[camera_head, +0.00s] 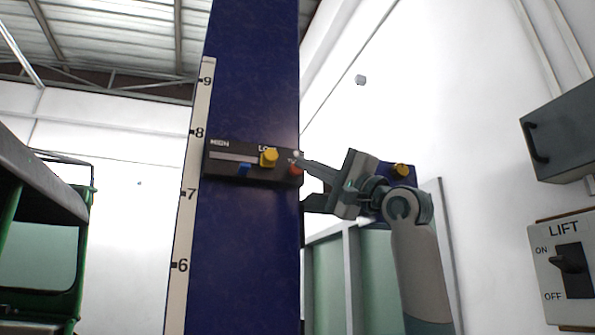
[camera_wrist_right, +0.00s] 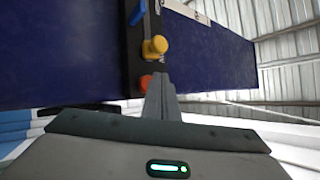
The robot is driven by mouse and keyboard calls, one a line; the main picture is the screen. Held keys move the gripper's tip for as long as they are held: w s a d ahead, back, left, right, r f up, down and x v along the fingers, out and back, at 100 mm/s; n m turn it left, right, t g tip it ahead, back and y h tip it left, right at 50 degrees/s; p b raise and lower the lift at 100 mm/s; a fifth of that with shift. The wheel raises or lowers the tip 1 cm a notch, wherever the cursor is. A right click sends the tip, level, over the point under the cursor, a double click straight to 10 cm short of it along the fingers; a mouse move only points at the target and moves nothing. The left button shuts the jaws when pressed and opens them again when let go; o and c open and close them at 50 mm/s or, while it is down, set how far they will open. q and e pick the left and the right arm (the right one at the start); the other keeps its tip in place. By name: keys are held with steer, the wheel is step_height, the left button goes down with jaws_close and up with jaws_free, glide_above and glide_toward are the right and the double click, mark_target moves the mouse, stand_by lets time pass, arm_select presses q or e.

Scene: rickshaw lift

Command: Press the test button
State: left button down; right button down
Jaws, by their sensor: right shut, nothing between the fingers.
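A dark panel (camera_head: 233,168) is mounted across the blue column (camera_head: 245,250), with a yellow knob (camera_head: 269,157), a blue tab (camera_head: 243,170) and a red-orange button (camera_head: 296,170) at its right end. The label beside the button is partly hidden. My right gripper (camera_head: 301,163) is shut and empty, its fingertips at the panel's right end beside the button. In the right wrist view the shut fingers (camera_wrist_right: 158,84) reach up to the red-orange button (camera_wrist_right: 146,81), which they partly cover. I cannot tell whether they touch it. My left gripper is not in view.
A scale strip (camera_head: 188,200) with numbers runs down the column's left edge. A green-framed vehicle (camera_head: 82,235) stands at the left. A LIFT switch box (camera_head: 548,285) and a grey box (camera_head: 562,135) are on the right wall. Another yellow knob (camera_head: 401,170) shows behind my right wrist.

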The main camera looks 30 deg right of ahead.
stand_by(0.3)
steer(key=s+b, duration=0.1)
steer(key=s, duration=0.1)
steer(key=s+a+b, duration=0.1)
steer(key=s, duration=0.2)
steer(key=shift+a+b, duration=0.1)
steer(key=shift+b, duration=0.2)
steer(key=shift+w, duration=0.1)
stand_by(0.9)
